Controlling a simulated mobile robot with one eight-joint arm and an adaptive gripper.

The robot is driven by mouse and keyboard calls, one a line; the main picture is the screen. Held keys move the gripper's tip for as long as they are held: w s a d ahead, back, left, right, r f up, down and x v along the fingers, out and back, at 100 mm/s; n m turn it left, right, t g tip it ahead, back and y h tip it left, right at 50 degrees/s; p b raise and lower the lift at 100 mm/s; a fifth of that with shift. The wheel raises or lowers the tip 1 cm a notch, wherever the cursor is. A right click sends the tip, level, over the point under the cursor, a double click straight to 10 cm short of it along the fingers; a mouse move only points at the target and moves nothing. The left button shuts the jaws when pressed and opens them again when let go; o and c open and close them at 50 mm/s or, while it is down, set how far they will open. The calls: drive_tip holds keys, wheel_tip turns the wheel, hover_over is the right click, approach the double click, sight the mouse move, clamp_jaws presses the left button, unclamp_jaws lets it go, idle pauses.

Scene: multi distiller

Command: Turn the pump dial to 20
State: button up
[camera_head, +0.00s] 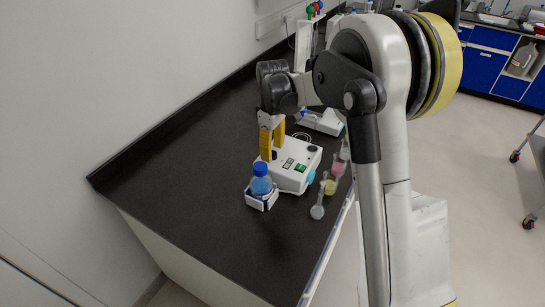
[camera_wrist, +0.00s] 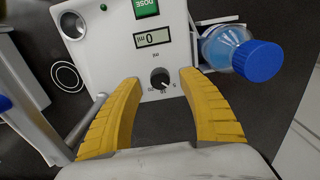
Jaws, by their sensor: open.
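The white pump (camera_head: 292,166) stands on the dark bench; its top face (camera_wrist: 110,45) fills the upper middle of the wrist view. Its black round dial (camera_wrist: 160,77) has small printed marks around it, too small to read surely. A small display (camera_wrist: 153,38) appears upside down and seems to read 0 ml. My gripper (camera_head: 272,154) is open and points down over the pump. In the wrist view its yellow fingers (camera_wrist: 160,79) lie on the left and right of the dial, apart from it; their height above it is unclear. The dial is not distinguishable in the head view.
A blue-capped bottle (camera_head: 261,182) in a white holder stands beside the pump, close to one finger in the wrist view (camera_wrist: 255,60). Flasks with yellow (camera_head: 330,186), pink (camera_head: 338,168) and pale liquid (camera_head: 318,210) line the bench's right edge. The bench's left part is clear.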

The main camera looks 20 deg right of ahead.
drive_tip(key=shift+f, duration=0.75)
clamp_jaws()
